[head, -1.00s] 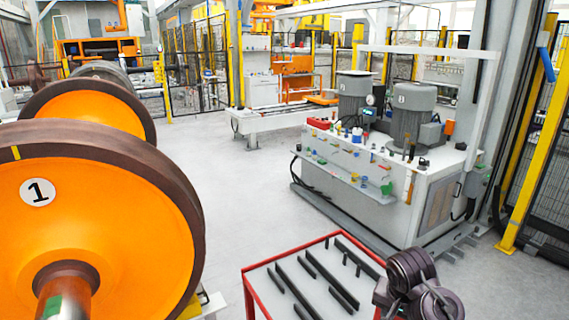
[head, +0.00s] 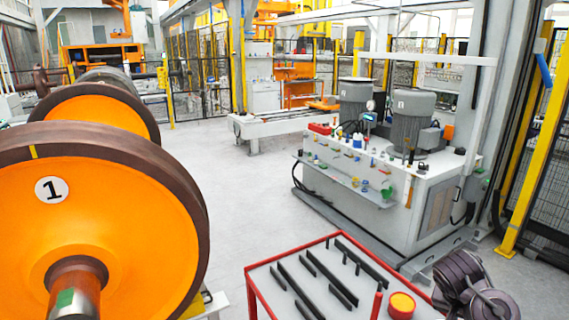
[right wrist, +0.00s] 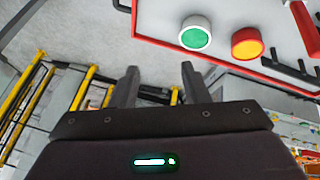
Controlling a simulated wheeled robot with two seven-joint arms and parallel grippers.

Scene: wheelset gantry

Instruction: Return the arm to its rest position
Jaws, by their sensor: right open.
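My right arm (head: 470,284) shows as dark links at the lower right of the head view, beside the red-framed table (head: 256,292). My right gripper (right wrist: 158,84) shows in the right wrist view with its two dark fingers apart and nothing between them. The fingers are clear of the table top. My left arm and gripper are not in view.
The table holds several black bars (head: 321,267) and a red-rimmed yellow round piece (head: 401,304). A green round piece (right wrist: 195,38) shows in the right wrist view. An orange wheelset (head: 115,220) stands left, a grey hydraulic unit (head: 400,190) behind. Open floor (head: 235,190) lies between.

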